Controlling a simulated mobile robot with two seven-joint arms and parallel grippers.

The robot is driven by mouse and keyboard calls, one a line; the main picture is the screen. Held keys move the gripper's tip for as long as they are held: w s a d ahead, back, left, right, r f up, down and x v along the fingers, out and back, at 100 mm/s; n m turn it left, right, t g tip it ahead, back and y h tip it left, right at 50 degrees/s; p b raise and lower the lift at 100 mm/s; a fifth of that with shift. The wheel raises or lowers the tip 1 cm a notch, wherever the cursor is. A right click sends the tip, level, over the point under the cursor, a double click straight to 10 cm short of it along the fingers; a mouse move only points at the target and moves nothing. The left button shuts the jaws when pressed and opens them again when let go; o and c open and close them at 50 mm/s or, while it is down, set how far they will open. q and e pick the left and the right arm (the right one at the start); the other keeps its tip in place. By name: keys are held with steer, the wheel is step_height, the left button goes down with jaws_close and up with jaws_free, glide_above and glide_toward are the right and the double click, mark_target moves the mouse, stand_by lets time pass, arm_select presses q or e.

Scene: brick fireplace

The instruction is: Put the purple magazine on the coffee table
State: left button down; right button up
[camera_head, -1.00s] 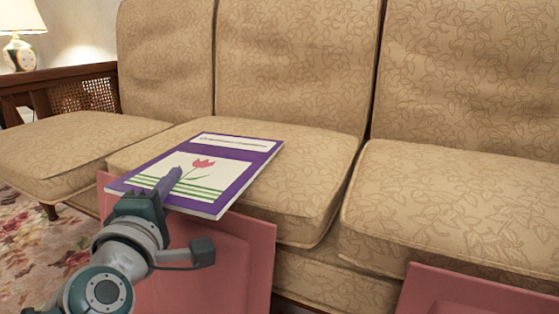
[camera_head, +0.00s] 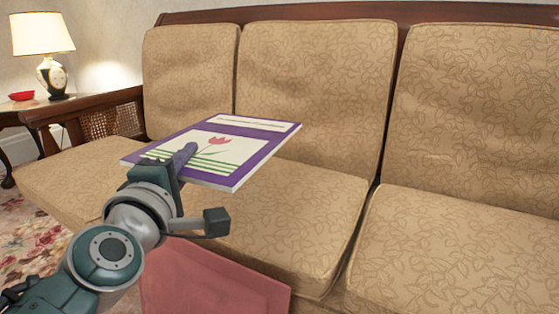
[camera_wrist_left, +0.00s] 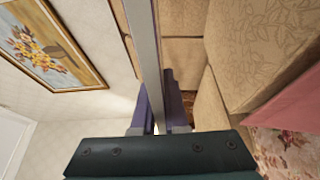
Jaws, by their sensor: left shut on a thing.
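The purple magazine (camera_head: 212,149) has a white panel with a pink flower and green stripes. My left gripper (camera_head: 182,158) is shut on its near edge and holds it nearly flat above the sofa seat. In the left wrist view the magazine (camera_wrist_left: 142,45) shows edge-on as a thin pale strip between the two fingers of the left gripper (camera_wrist_left: 162,105). No coffee table is recognisable in these views. My right gripper does not show.
A beige patterned sofa (camera_head: 300,215) with a wooden frame fills most of the head view. A side table (camera_head: 18,108) with a lit lamp (camera_head: 45,45) and a red dish (camera_head: 21,96) stands at the left. A pink panel (camera_head: 215,280) is below the magazine.

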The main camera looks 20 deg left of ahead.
arm_select(q)
step_height(320, 180, up, 4)
steer(key=shift+f+p, duration=0.15)
steer(key=shift+p, duration=0.7)
step_height(320, 180, up, 35)
steer(key=s+d+m+h+p, duration=0.25)
steer(key=m+h+p, duration=0.5)
steer(key=p, duration=2.05)
steer(key=s+d+r+m+g+h+p, duration=0.25)
steer(key=s+d+r+h+p, duration=0.2)
steer(key=r+p, duration=0.55)
steer(key=s+d+r+m+g+h+p, duration=0.25)
steer(key=s+r+h+p, duration=0.35)
steer(key=r, duration=0.6)
steer(key=s+d+r+m+g+h+p, duration=0.2)
steer(key=s+d+r+m+h+p, duration=0.15)
steer(key=r+p, duration=0.7)
step_height(320, 180, up, 33)
steer(key=w+n+p, duration=0.1)
steer(key=p, duration=3.4)
steer(key=shift+t+y+p, duration=0.3)
steer(key=shift+y, duration=0.05)
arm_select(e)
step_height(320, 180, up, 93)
arm_select(q)
steer(key=shift+d, duration=0.1)
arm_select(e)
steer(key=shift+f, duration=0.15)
